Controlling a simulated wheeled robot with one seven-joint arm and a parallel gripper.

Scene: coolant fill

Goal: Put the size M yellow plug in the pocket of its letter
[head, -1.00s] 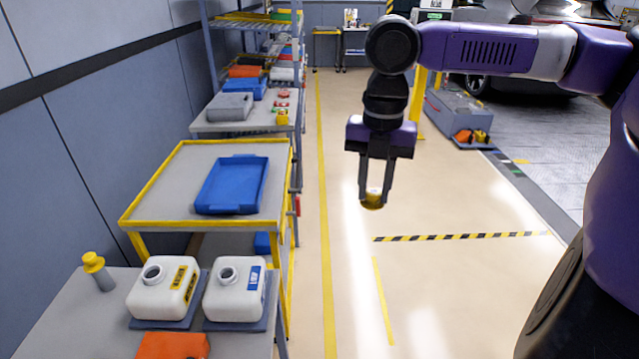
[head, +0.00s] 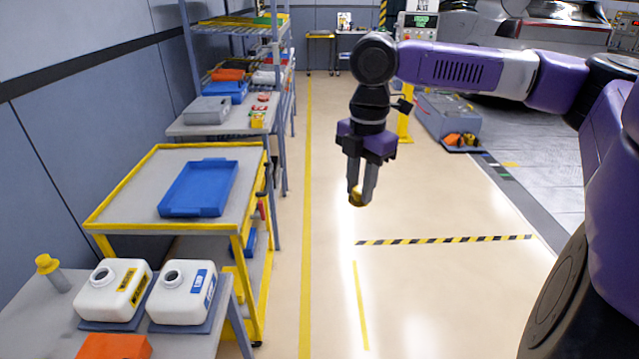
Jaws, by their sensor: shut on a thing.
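My gripper (head: 361,192) points down over the open floor in the head view. It is shut on a yellow plug (head: 358,198), whose lower part shows between the fingertips. The plug's size letter is too small to read. The gripper is well to the right of the carts and shelves and apart from them. I cannot make out any lettered pocket in this view.
A yellow-edged cart (head: 104,209) holds a blue tray (head: 199,188). In front, a grey bench (head: 33,310) carries two white jugs (head: 113,291), a yellow-topped post (head: 50,270) and an orange thing (head: 113,346). Shelving (head: 187,128) stands behind.

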